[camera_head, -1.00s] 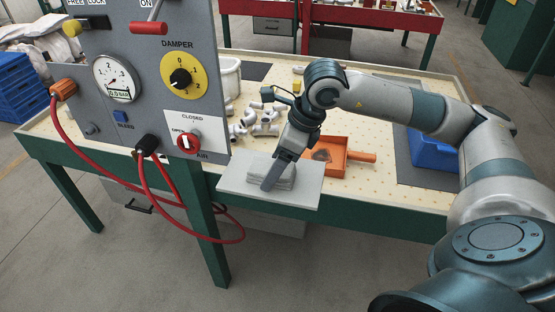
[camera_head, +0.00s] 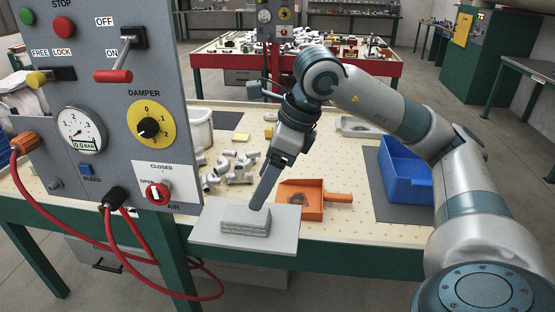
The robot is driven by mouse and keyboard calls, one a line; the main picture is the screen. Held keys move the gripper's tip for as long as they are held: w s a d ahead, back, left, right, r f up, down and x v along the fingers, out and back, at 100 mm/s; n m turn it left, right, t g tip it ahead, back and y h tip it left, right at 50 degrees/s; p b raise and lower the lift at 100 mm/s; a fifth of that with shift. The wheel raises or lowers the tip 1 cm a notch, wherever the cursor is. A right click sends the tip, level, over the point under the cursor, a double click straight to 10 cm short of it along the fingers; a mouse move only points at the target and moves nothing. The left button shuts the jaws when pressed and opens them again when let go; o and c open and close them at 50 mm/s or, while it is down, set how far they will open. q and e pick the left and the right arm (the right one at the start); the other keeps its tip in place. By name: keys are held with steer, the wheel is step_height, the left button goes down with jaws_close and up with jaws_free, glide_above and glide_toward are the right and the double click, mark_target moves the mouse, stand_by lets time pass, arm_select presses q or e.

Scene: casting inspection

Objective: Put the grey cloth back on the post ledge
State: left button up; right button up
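The grey cloth (camera_head: 245,219) lies folded in a flat stack on a pale grey ledge plate (camera_head: 282,245) at the front of the table, just right of the control panel's post. My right gripper (camera_head: 257,206) comes down from the upper right. Its fingertip end is over the cloth's top right side, apart from it or barely touching; I cannot tell which. I see it edge-on as one dark finger, so the gap between its fingers is hidden. My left gripper is not in view.
A control panel (camera_head: 110,105) with dials and hanging red hoses stands at the left. An orange scoop-like tray (camera_head: 317,195) lies right of the ledge. White pipe fittings (camera_head: 228,170) lie behind it, and a blue bin (camera_head: 405,172) stands farther right.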

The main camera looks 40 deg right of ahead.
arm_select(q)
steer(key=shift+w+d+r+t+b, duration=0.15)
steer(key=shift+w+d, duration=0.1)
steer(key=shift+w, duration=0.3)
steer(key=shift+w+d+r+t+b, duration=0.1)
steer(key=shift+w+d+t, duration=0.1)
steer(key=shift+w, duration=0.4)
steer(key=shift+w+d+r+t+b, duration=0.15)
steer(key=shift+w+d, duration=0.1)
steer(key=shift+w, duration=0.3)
arm_select(e)
steer(key=v, duration=0.7)
stand_by(0.6)
